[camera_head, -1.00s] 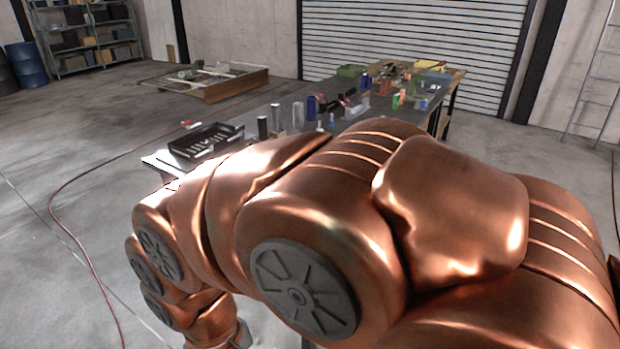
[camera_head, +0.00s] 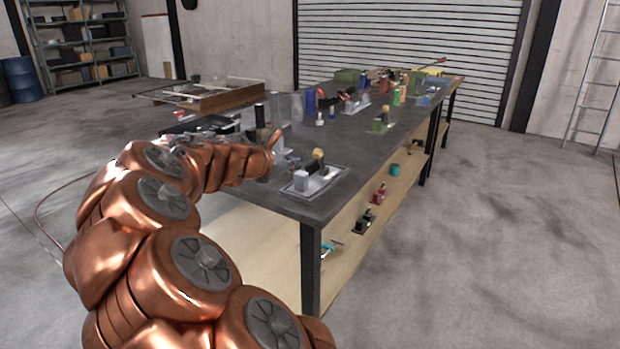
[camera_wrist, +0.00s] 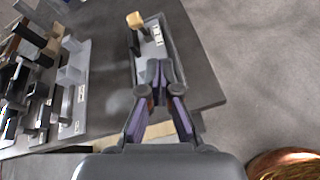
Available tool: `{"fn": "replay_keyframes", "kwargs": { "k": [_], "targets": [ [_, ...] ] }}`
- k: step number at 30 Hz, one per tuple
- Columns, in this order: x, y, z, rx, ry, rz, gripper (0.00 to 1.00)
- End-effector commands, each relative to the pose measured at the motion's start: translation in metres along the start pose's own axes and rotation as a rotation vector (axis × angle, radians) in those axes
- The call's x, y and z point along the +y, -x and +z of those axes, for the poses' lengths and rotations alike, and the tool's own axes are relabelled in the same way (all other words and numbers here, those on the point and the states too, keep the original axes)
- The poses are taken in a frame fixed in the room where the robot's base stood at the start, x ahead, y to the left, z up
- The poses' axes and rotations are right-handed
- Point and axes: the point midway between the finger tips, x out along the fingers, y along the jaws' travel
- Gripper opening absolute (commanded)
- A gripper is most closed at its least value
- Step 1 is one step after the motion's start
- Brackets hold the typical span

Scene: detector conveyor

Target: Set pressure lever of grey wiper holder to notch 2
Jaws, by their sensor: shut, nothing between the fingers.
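A grey holder with a tan-knobbed dark lever (camera_head: 318,160) stands on a light plate near the table's front corner. I take it for the wiper holder, though no name can be read. In the wrist view its tan knob (camera_wrist: 135,20) is at the top, beside a pale marked strip (camera_wrist: 157,34) on the grey base. The marks are too small to read, so the lever's notch cannot be told. My gripper (camera_wrist: 159,70) is shut and empty, its tips over the near end of this base in the picture; contact cannot be judged.
The dark table (camera_head: 330,205) has a wooden lower shelf (camera_head: 380,195) with small items. Several grey devices (camera_wrist: 68,80) stand left of the holder in the wrist view. Open floor lies right.

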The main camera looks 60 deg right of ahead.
Motion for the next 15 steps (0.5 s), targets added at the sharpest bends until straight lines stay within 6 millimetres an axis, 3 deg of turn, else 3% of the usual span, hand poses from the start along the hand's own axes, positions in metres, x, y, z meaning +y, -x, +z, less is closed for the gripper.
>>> {"fn": "replay_keyframes", "kwargs": {
  "k": [1,4,9,15],
  "targets": [
    [0.006,-0.017,-0.011,-0.028,0.084,0.015,0.0],
    [0.018,-0.035,-0.018,-0.063,0.223,0.04,0.0],
    [0.032,-0.048,-0.024,-0.088,0.336,0.067,0.0],
    [0.033,-0.061,-0.022,-0.091,0.345,0.067,0.0]
  ]
}}
